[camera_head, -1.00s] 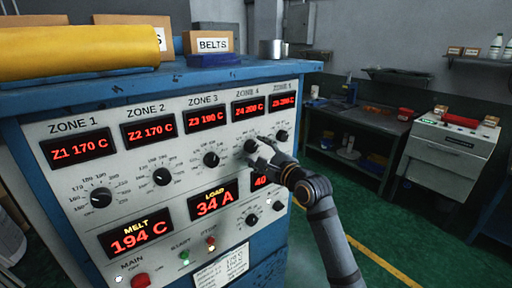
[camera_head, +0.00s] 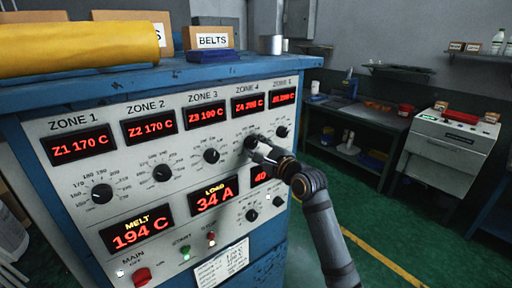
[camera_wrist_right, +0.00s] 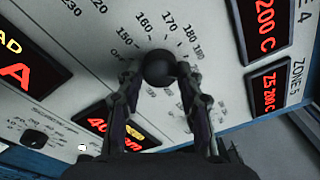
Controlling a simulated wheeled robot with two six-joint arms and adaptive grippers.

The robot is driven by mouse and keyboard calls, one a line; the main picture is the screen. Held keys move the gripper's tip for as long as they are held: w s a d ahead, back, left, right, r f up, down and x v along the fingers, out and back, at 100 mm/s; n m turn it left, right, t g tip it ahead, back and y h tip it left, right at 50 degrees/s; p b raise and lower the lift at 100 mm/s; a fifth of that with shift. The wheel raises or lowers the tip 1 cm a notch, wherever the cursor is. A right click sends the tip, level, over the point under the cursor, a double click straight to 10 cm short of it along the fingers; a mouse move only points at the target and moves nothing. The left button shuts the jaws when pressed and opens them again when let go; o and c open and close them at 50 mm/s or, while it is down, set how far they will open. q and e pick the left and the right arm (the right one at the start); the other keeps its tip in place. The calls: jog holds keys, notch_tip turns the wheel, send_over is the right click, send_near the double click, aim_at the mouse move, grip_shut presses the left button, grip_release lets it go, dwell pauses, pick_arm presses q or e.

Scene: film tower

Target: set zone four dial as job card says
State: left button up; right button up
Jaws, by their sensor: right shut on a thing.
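The zone four dial (camera_head: 250,141) is a dark round knob on the pale front panel, below the ZONE 4 display (camera_head: 248,106). My right gripper (camera_head: 256,147) is shut on it. In the right wrist view, the dial (camera_wrist_right: 159,68) sits between the two fingertips (camera_wrist_right: 159,74), with scale numbers such as 150, 160, 170 and 180 around it. The zone four display there (camera_wrist_right: 265,30) ends in 200 C. The dial's pointer cannot be made out. A white card (camera_head: 221,265) with writing is low on the panel, too small to read. My left gripper is not in view.
Neighbouring dials for zone three (camera_head: 211,156) and zone five (camera_head: 282,131) are close on either side. A LOAD display (camera_head: 213,197) and small lower knobs are below. A blue ledge (camera_head: 150,77) runs above the panel. Green floor (camera_head: 375,215) lies open at the right.

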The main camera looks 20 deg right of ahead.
jog(key=shift+f+n, duration=0.15)
jog(key=shift+n, duration=2.65)
jog(key=o, duration=1.2)
jog(key=v, duration=0.7)
jog(key=shift+s+d, duration=0.15)
jog(key=shift+s, duration=0.1)
